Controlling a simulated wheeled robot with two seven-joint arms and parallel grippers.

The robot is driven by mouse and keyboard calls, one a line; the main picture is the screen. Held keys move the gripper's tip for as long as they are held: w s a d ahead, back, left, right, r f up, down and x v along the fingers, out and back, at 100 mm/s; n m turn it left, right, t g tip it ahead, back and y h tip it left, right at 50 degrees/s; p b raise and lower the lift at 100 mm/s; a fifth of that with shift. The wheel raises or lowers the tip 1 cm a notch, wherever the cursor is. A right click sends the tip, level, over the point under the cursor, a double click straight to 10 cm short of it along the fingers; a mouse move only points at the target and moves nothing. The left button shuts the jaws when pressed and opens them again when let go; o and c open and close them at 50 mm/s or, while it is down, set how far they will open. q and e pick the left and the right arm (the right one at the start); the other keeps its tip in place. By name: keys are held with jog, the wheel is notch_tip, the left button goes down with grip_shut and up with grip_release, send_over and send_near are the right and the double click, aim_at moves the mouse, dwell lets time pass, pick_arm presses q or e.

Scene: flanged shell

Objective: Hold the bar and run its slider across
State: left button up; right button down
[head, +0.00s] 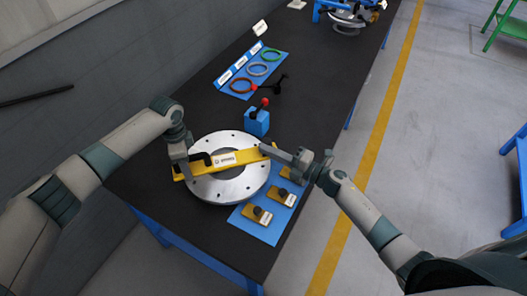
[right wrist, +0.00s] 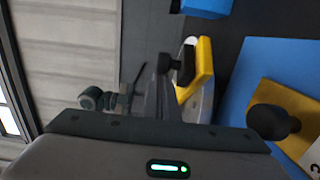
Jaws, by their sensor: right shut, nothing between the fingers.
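A yellow bar (head: 237,158) with a white label lies across the round silver flange (head: 232,188). A black piece (head: 200,158) sits on the bar's left part; I cannot tell whether it is the slider. My left gripper (head: 184,171) is at the bar's left end, and its fingers are too small and covered to read. My right gripper (head: 268,149) is shut and empty at the bar's right end. In the right wrist view, the bar's yellow end (right wrist: 205,66) with a black part shows just beyond the right fingers (right wrist: 162,75); contact is unclear.
A blue mat (head: 257,230) with several yellow plates with black knobs (head: 258,214) lies at front right. A blue block with a red-topped lever (head: 257,122) stands behind the flange. The table's right edge is close.

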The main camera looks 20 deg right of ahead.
jog(key=shift+s+a, duration=0.2)
jog(key=shift+a, duration=0.2)
jog(key=a, duration=0.1)
jog(key=s+a, duration=0.1)
jog(key=a, duration=0.1)
jog(key=shift+s, duration=0.15)
jog(key=v, duration=1)
pick_arm(q)
jog(key=o, duration=1.7)
jog(key=shift+r, duration=0.1)
notch_tip(320, 180, up, 12)
jog(key=shift+f, duration=0.1)
